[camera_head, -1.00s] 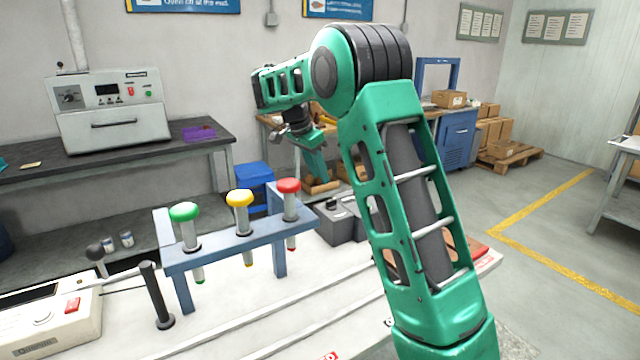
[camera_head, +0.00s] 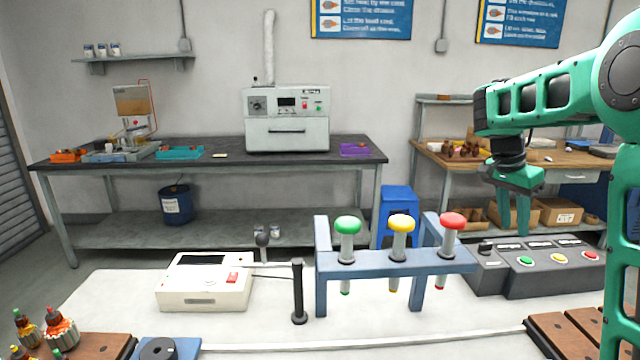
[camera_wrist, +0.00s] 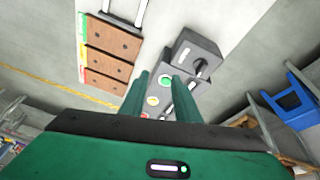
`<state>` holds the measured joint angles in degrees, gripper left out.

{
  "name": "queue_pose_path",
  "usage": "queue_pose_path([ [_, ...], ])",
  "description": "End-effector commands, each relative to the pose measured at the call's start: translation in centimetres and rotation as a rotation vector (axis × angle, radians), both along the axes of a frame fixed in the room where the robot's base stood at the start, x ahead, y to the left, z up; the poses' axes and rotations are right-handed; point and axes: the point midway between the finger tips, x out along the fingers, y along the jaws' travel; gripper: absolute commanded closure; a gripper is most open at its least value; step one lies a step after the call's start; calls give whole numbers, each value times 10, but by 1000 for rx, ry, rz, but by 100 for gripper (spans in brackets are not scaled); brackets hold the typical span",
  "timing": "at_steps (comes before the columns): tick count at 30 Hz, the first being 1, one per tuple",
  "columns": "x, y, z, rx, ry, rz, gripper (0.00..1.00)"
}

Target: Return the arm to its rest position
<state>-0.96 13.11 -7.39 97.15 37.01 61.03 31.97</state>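My green arm (camera_head: 560,95) enters at the right edge of the head view. It is bent, with its forearm reaching left and the wrist hanging down. My gripper (camera_head: 512,226) points down above a dark grey control box (camera_head: 548,272) with green, yellow and red buttons, apart from it. In the wrist view the two fingers of my gripper (camera_wrist: 162,78) stand apart with nothing held between them. The control box (camera_wrist: 190,82) shows below and beyond them.
A blue rack (camera_head: 350,264) with green, yellow and red-capped tools stands left of my gripper. A white meter box (camera_head: 205,284) and a black post (camera_head: 298,290) are further left. A wooden tray (camera_wrist: 112,40) shows in the wrist view. The back workbench (camera_head: 215,160) carries an oven.

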Motion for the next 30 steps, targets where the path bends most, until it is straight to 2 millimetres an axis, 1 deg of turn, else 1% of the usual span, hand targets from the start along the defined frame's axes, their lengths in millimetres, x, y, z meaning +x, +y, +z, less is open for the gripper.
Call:
queue_pose_path([
  [1,-24,-5,3,14,14,31,71],
  [2,-38,-7,3,24,25,54,71],
  [3,-56,-9,3,36,38,86,71],
  [5,-83,-11,1,55,57,132,71],
  [6,-101,-11,-1,70,69,164,71],
  [8,-128,-10,-5,92,84,212,71],
  [9,-146,-9,-8,107,93,243,71],
  [14,-219,3,-25,172,122,376,71],
  [15,-236,8,-31,189,127,411,71],
  [17,-262,16,-41,215,132,462,71],
  [18,-278,22,-47,231,133,496,71],
  [21,-313,38,-63,268,136,573,71],
  [24,-338,52,-76,296,134,632,71],
  [27,-354,62,-85,314,132,672,71],
  [30,-361,66,-90,323,131,692,71],
])
